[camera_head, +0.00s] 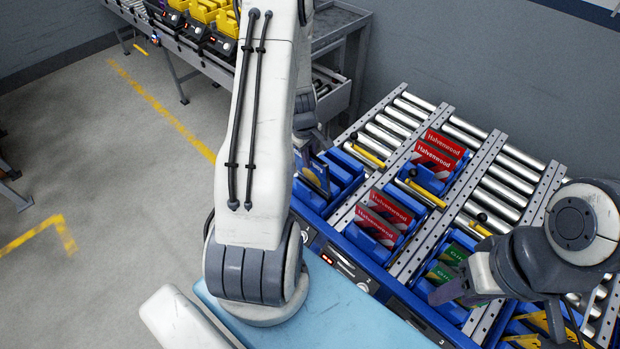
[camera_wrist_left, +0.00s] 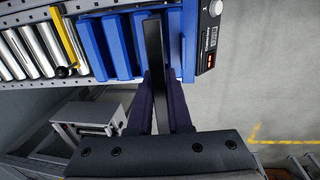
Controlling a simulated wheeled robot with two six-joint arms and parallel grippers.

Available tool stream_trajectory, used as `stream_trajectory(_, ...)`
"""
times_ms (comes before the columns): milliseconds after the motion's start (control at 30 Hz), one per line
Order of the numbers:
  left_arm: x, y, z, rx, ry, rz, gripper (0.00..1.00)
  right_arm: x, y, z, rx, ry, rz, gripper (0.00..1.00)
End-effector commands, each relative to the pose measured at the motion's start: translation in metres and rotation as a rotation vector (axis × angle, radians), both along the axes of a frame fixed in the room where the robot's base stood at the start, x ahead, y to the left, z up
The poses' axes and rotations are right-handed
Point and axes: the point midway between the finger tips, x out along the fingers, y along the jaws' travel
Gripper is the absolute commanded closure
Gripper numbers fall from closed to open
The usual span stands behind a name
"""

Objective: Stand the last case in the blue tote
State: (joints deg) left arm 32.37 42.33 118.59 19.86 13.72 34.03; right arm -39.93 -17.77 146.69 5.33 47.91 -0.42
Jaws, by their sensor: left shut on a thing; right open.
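My left gripper (camera_wrist_left: 160,85) is shut on a thin dark case (camera_wrist_left: 153,45), seen edge-on in the left wrist view. The case is at the blue tote (camera_wrist_left: 92,48), beside its raised blue dividers; I cannot tell whether it touches the bottom. In the head view this blue tote (camera_head: 345,172) stands at the left end of the roller rack, and my left arm hides most of the gripper and case. My right gripper (camera_head: 446,292) is open and apart, over the tote with green cases (camera_head: 440,272) at the right.
Red cases (camera_head: 384,213) and more red cases (camera_head: 438,153) stand in neighbouring blue totes on the rollers (camera_head: 510,180). Yellow bars (camera_head: 425,192) cross the lanes. A front rail with a control panel (camera_wrist_left: 207,40) borders the tote. The floor (camera_head: 110,150) at the left is clear.

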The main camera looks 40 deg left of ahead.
Motion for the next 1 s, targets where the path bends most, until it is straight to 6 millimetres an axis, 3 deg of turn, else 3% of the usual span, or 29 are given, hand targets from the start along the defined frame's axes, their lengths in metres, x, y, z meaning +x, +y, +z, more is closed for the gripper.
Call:
stream_trajectory(433,0.0,0.0,-0.052,0.001,-0.001,0.001,1.0,0.0,0.0,-0.049,0.0,0.001,-0.007,0.5)
stream_trajectory(867,0.0,0.0,-0.056,0.001,-0.001,0.001,1.0,0.0,0.0,-0.051,0.0,0.001,-0.008,0.5)
stream_trajectory(900,0.0,0.0,-0.055,0.001,-0.001,0.001,0.75,0.0,0.0,-0.05,0.0,0.001,-0.008,0.5)
stream_trajectory(967,0.0,0.0,-0.055,0.001,-0.001,0.001,0.53,0.0,0.0,-0.05,0.0,0.001,-0.008,0.5)
stream_trajectory(1000,0.0,0.0,-0.055,0.001,-0.001,0.001,0.53,0.0,0.0,-0.05,0.0,0.001,-0.008,0.5)
